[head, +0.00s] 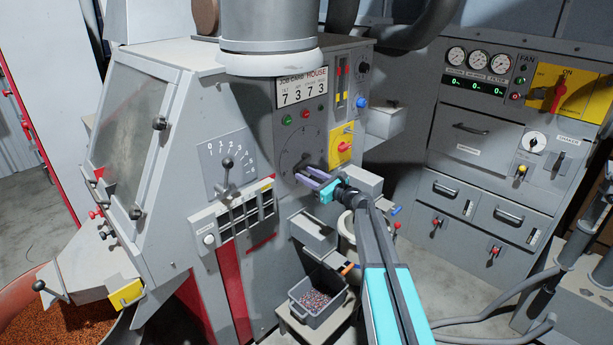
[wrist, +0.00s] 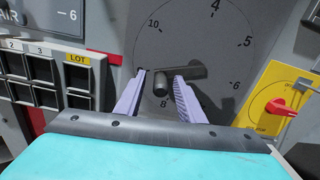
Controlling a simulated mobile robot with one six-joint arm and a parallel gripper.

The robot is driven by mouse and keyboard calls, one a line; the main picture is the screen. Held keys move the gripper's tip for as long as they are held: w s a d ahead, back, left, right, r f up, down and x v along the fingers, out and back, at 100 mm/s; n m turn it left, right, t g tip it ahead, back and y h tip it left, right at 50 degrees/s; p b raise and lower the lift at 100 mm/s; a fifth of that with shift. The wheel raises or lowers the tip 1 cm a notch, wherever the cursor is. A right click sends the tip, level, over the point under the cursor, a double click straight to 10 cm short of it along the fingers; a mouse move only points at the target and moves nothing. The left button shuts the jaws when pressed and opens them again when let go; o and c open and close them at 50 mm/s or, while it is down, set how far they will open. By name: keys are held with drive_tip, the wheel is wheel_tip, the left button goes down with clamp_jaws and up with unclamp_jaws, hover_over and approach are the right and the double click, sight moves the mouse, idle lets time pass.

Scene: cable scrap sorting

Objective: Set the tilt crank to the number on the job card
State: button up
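In the wrist view the dial shows 4, 5, 6, 8 and 10. The crank (wrist: 160,89) has a dark grey knob standing out towards me, near and above the 8. My gripper (wrist: 160,74) is open, with one purple finger on each side of the knob and a visible gap at both sides.
A yellow plate with a red switch (wrist: 277,104) is close on the right of the dial. A grey bin of scrap (head: 318,299) stands below my arm.

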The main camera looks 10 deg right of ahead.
clamp_jaws()
drive_tip(key=shift+a, duration=0.35)
drive_tip(key=shift+d, duration=0.25)
drive_tip(key=shift+f, duration=0.1)
drive_tip(key=shift+f+b, duration=0.15)
drive_tip(key=shift+b, duration=0.4)
